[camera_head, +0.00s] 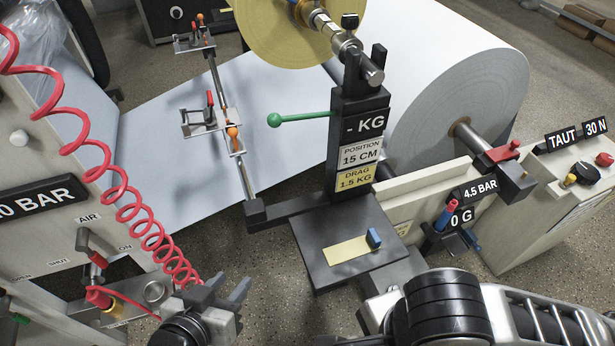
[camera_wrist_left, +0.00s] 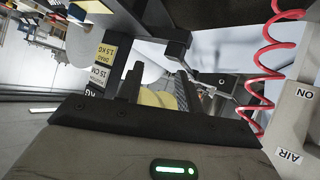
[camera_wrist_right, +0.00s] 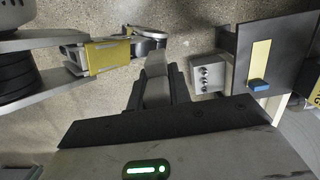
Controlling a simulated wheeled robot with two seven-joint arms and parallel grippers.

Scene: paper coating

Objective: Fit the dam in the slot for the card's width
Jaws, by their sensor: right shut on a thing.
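My left gripper (camera_head: 222,291) is open and empty low in the head view, near the red coiled hose; its apart fingers also show in the left wrist view (camera_wrist_left: 156,92). My right gripper (camera_wrist_right: 155,92) is shut on a grey block (camera_wrist_right: 156,66) in the right wrist view; I cannot tell for sure that this is the dam. In the head view my right arm hides that gripper. A sign card (camera_head: 359,155) on the black post reads "POSITION 15 CM". Two toggle-clamp brackets, one near (camera_head: 203,121) and one far (camera_head: 194,40), sit along a thin rod. I cannot make out the slot.
A black shelf (camera_head: 310,262) holds a pale yellow strip (camera_head: 347,250) and a small blue block (camera_head: 374,238). A green-knobbed lever (camera_head: 275,120) sticks out from the post. The red coiled hose (camera_head: 127,205) hangs at left. A big white paper roll (camera_head: 460,80) stands behind.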

